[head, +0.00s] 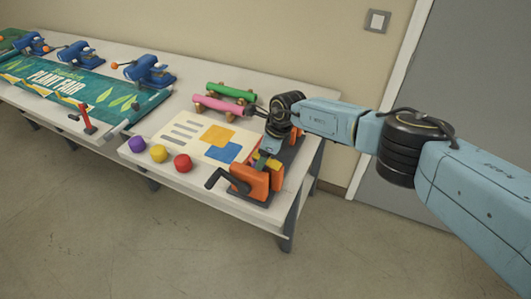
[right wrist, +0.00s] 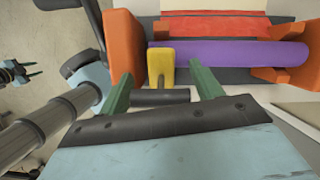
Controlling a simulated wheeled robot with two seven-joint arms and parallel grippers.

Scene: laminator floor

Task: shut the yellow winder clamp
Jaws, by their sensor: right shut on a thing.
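The yellow winder clamp (right wrist: 161,62) stands up in front of the purple roller in the right wrist view, with a dark crossbar handle (right wrist: 160,97) at its near end. My right gripper (right wrist: 163,86) has its green fingers on either side of this handle and is shut on it. In the head view, the orange-ended winder (head: 256,180) sits at the table's right front corner. My right gripper (head: 266,153) reaches down over it, and only a bit of yellow shows there. My left gripper (right wrist: 36,72) appears small at the left of the right wrist view, fingers apart and empty.
A hand crank (head: 215,180) sticks out at the winder's left. Pink and green rolls (head: 222,106) lie behind a printed sheet (head: 205,136). Floor in front is clear.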

